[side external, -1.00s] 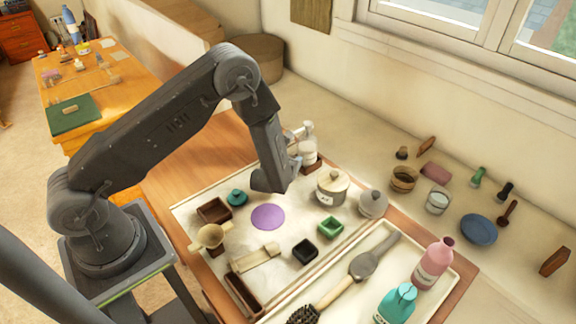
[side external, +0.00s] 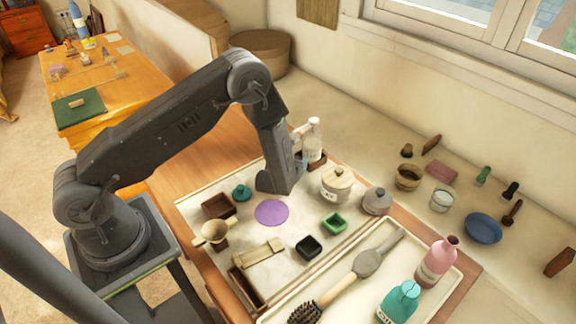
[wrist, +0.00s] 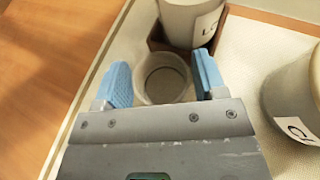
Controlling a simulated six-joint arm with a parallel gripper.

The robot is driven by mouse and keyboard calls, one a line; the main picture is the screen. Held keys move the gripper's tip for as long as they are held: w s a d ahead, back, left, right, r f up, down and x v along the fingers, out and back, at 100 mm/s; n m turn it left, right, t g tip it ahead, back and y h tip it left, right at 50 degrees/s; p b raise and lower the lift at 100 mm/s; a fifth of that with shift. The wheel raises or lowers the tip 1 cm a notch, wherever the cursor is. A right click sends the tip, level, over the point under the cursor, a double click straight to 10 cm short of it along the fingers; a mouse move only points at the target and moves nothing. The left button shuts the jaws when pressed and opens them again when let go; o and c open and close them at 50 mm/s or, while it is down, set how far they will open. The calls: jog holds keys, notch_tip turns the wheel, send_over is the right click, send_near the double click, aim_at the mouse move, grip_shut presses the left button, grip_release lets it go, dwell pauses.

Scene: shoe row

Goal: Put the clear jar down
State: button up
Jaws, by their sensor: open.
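A round, see-through jar (wrist: 164,82), which looks like the clear jar, stands upright on the pale tray (side external: 188,203), seen from above in the wrist view. My gripper (wrist: 163,70) is open, with one blue finger on each side of the jar. A thin gap shows at the right finger; whether the left finger touches cannot be told. In the side view my wrist hides the jar and most of the fingers.
A white bottle (side external: 314,140) in a brown box (side external: 318,160) stands right behind the jar. A lidded pot (side external: 337,187) is to the right. A purple disc (side external: 272,212) lies in front, with bare tray around it. Small boxes and a black dish (side external: 308,247) lie nearer.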

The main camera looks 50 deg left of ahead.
jog(key=v, duration=1.1)
jog(key=shift+s+d, duration=0.1)
jog(key=shift+d, duration=0.1)
jog(key=shift+s+r, duration=0.2)
jog(key=shift+r, duration=0.1)
jog(key=s+a+r+n+g+y, duration=0.25)
jog(key=s+r+n+g, duration=0.3)
jog(key=r+n, duration=0.3)
jog(key=s+a+r+n+g+y, duration=0.2)
jog(key=s+a+r+n+g, duration=0.3)
jog(key=r+n, duration=0.4)
jog(key=s+d+r+n+t+h, duration=0.4)
jog(key=s+d+r+n+h, duration=0.4)
jog(key=d+n, duration=0.5)
notch_tip(320, 180, up, 3)
jog(key=shift+s+d+r+h, duration=0.1)
jog(key=shift+s+d+h, duration=0.2)
jog(key=shift+h, duration=0.95)
